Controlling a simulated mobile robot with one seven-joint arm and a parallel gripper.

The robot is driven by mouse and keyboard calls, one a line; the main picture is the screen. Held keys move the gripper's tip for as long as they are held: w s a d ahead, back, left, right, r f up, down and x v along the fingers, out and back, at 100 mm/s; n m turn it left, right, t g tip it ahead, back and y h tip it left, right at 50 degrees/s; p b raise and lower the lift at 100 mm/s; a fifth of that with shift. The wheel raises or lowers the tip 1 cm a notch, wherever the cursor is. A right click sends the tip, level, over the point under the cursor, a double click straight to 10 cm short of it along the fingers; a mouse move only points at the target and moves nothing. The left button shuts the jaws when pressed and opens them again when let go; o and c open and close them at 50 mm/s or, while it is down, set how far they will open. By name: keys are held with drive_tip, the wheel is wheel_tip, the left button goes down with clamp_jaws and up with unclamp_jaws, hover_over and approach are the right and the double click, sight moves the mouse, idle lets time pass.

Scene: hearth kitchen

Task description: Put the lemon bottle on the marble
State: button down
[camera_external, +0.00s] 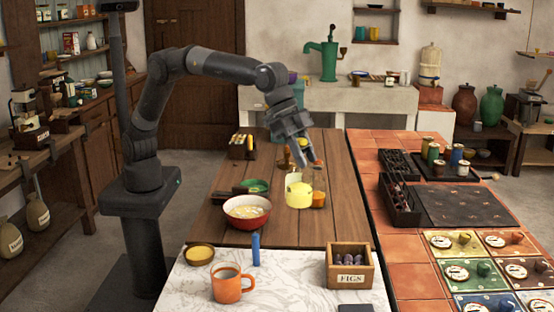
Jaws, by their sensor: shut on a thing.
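The lemon bottle (299,194) is pale yellow with clear upper parts and stands over the wooden tabletop, toward its right side. My gripper (303,162) reaches down from above and is shut on the bottle's top. I cannot tell whether the bottle's base touches the wood. The marble (195,289) is a white veined surface at the front of the picture, nearer the camera than the bottle.
On the marble are an orange mug (227,284), a yellow round dish (199,254), a blue candle-like stick (256,249) and a FIGS crate (350,268). A red bowl (247,212) is left of the bottle. An amber bottle (319,188) stands close on its right.

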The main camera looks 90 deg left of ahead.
wheel_tip(320, 180, down, 20)
idle(0.8)
drive_tip(key=shift+w+f, duration=0.1)
drive_tip(key=shift+f, duration=0.1)
drive_tip(key=c, duration=1.1)
unclamp_jaws()
drive_tip(key=shift+a+f, duration=0.1)
drive_tip(key=shift+o, duration=0.2)
